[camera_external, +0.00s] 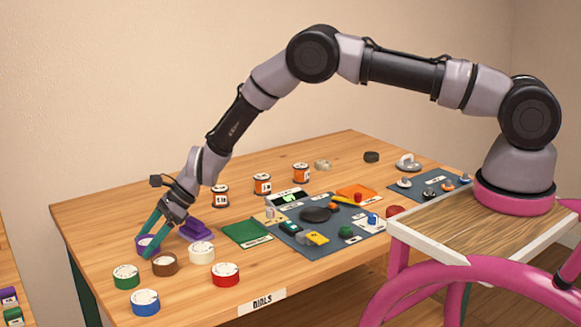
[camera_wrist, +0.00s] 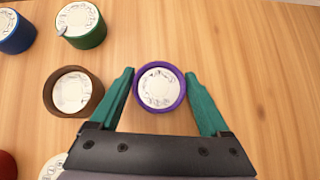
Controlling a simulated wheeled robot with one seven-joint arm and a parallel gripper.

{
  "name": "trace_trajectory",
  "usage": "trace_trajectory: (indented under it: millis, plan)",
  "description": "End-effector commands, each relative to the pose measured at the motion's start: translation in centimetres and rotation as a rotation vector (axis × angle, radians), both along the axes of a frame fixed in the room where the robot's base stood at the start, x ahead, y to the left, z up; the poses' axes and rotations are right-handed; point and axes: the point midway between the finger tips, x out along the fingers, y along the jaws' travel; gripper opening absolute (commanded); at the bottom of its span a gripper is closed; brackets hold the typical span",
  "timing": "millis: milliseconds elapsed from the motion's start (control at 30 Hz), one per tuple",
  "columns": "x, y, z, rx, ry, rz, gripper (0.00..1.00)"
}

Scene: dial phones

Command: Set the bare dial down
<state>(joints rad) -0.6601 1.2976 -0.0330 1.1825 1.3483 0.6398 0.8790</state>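A purple-rimmed dial with a white printed face (camera_external: 143,241) stands on the wooden table at the left, and it also shows in the wrist view (camera_wrist: 160,88). My gripper (camera_external: 147,248) is low over the table with its teal fingers spread, one on each side of this dial. In the wrist view, slim gaps show between the dial and the fingers of my gripper (camera_wrist: 160,76). A cream-white dial (camera_external: 202,253) without a coloured rim stands to the right; only its edge shows in the wrist view (camera_wrist: 48,168). Which dial is the bare one I cannot tell for sure.
Near the gripper stand a brown dial (camera_external: 165,265), green dial (camera_external: 126,277), blue dial (camera_external: 145,302) and red dial (camera_external: 226,275).

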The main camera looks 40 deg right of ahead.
Motion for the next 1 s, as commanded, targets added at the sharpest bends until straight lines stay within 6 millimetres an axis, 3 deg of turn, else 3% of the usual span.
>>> trace_trajectory:
  millis: [367, 800, 1000]
  plan:
    - [0.0, -0.1, 0.5, 0.000, -0.001, -0.001, 1.00]
    - [-0.7, -6.1, 6.6, 0.001, 0.000, -0.003, 1.00]
    - [-1.0, -7.9, 8.4, 0.000, -0.001, -0.001, 1.00]
